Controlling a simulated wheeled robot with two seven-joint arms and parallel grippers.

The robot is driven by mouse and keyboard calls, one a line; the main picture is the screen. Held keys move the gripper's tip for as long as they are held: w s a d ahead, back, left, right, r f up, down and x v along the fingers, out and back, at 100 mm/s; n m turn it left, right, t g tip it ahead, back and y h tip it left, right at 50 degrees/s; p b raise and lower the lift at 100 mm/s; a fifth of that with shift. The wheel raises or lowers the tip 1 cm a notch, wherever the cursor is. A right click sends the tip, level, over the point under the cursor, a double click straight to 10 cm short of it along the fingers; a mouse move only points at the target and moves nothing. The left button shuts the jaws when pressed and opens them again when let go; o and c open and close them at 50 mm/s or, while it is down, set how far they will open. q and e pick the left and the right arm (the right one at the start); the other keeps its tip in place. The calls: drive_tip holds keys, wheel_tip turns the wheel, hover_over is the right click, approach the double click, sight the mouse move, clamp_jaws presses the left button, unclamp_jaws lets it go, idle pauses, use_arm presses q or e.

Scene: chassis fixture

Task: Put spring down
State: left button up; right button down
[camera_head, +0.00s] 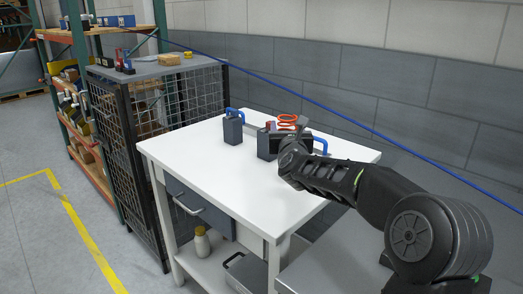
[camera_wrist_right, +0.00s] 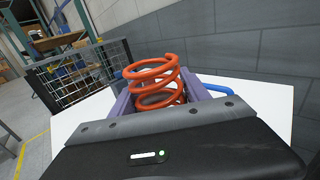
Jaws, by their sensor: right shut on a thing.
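An orange coil spring (camera_wrist_right: 153,80) stands between the two purple-grey fingers of my right gripper (camera_wrist_right: 160,96) in the right wrist view. The gripper is shut on it. In the head view the spring (camera_head: 288,121) shows as orange loops just beyond my right gripper (camera_head: 296,127), over the far part of the white table (camera_head: 200,150). The spring's lower part is hidden, so I cannot tell whether it touches anything below. My left gripper is in neither view.
A dark block with a blue handle (camera_head: 233,129) stands on the table, left of my gripper. A wire cage cabinet (camera_head: 165,105) adjoins the table's left side. A wall runs behind. The table's front left is clear.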

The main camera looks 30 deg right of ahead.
drive_tip(key=shift+f, duration=2.2)
drive_tip(key=shift+f+b, duration=0.35)
drive_tip(key=shift+f, duration=2.2)
drive_tip(key=shift+f, duration=0.1)
drive_tip(key=c, duration=0.5)
unclamp_jaws()
drive_tip(key=shift+s, duration=0.1)
